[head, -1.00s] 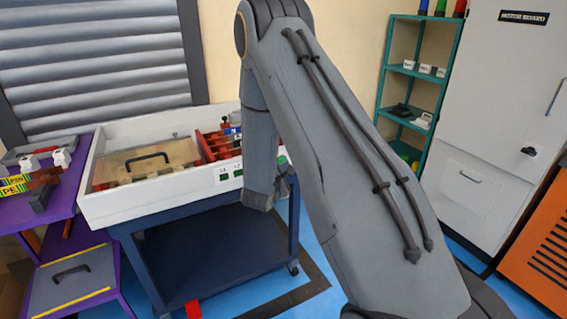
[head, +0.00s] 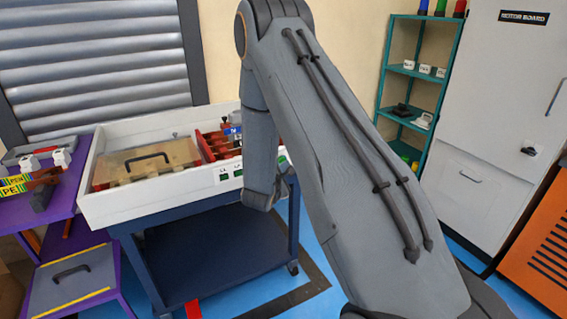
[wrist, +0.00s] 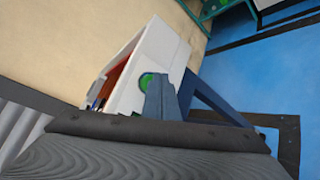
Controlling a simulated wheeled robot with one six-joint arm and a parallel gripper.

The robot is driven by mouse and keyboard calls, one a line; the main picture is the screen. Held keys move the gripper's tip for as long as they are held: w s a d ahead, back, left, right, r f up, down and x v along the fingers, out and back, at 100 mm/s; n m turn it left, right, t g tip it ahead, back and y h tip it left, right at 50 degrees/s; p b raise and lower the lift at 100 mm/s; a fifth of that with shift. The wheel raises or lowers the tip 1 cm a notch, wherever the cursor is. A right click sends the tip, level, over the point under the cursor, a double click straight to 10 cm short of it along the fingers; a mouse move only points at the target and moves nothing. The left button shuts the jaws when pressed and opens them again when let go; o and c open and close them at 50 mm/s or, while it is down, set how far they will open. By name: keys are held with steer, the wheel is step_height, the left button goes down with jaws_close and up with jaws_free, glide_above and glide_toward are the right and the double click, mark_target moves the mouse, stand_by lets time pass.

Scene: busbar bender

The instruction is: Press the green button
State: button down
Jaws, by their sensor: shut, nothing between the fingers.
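A round green button (wrist: 146,79) is on the end of the white bender housing (wrist: 146,60) in the wrist view. In the head view a green patch (head: 282,160) shows at the housing's right front, partly covered by my arm. My gripper (wrist: 161,92) is shut and empty, its fingers in front of the button and overlapping its lower right side in the wrist view. I cannot tell whether they touch it. Smaller green squares (head: 224,177) with white labels sit on the housing front in the head view.
The housing stands on a dark blue cart (head: 210,245). A clear cover with a black handle (head: 148,160) lies over its left part. A purple table (head: 55,212) is at the left. A teal shelf (head: 395,90) and a grey cabinet (head: 480,140) stand at the right.

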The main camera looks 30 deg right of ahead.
steer(key=shift+w, duration=0.15)
stand_by(0.4)
steer(key=shift+w, duration=0.3)
stand_by(0.3)
steer(key=shift+s+p, duration=0.35)
steer(key=shift+s, duration=0.05)
steer(key=s+p, duration=0.3)
steer(key=s, duration=0.3)
stand_by(0.4)
steer(key=shift+d, duration=0.1)
stand_by(0.5)
